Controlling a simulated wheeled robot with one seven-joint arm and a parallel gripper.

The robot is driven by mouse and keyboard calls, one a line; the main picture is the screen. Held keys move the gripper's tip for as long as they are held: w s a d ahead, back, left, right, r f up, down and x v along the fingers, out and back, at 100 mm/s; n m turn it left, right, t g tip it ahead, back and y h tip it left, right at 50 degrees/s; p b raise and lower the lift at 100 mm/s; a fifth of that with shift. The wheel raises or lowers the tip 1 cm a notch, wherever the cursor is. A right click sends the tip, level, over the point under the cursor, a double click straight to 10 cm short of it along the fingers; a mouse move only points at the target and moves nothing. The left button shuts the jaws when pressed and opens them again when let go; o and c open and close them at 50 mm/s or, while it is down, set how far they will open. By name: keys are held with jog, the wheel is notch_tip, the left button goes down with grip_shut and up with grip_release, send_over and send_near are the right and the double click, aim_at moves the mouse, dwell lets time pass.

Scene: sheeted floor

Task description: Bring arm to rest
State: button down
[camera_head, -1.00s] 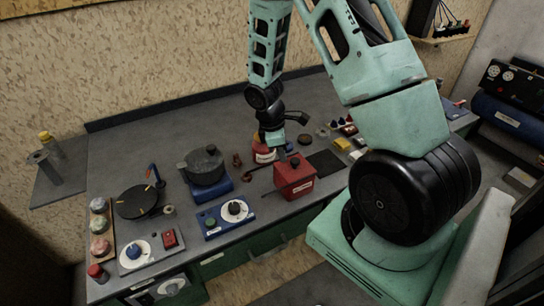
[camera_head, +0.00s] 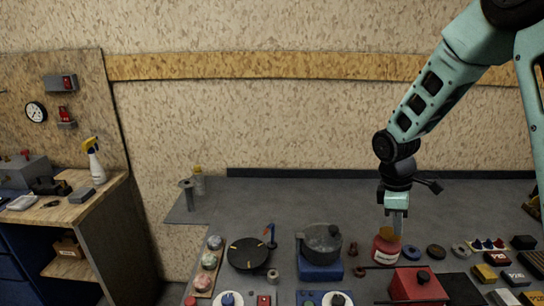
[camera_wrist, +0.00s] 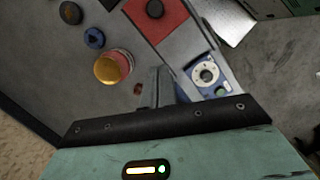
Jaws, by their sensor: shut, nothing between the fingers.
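My arm (camera_head: 430,95) reaches in from the upper right of the head view, with its wrist hanging down over the grey bench. My gripper (camera_head: 397,232) points down, shut and empty. In the head view its tips overlap a red jar (camera_head: 385,252) with a yellow-brown top. In the wrist view the shut fingers (camera_wrist: 163,75) show at the centre, apart from the jar's yellow top (camera_wrist: 107,69). I cannot tell how high the tips are above the bench.
A red box (camera_head: 418,283) stands in front of the gripper. A dark pot (camera_head: 321,240) on a blue base and a black round plate (camera_head: 248,253) are to the left. Small blocks (camera_head: 486,273) lie to the right. The bench's back strip (camera_head: 290,195) is clear.

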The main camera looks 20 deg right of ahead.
jog(key=s+a+r+t+y+b, duration=0.1)
jog(key=s+a, duration=0.2)
jog(key=a, duration=0.7)
jog(key=s+a+r+b, duration=0.2)
jog(key=s+a, duration=0.2)
jog(key=a, duration=0.5)
jog(key=s+a+m+y+b, duration=0.1)
jog(key=s+a+b, duration=0.1)
jog(key=s+a, duration=0.8)
jog(key=s, duration=0.3)
jog(key=shift+s+m+t+y, duration=0.3)
jog(key=shift+s+t, duration=0.05)
jog(key=shift+t, duration=0.05)
jog(key=shift+d, duration=0.1)
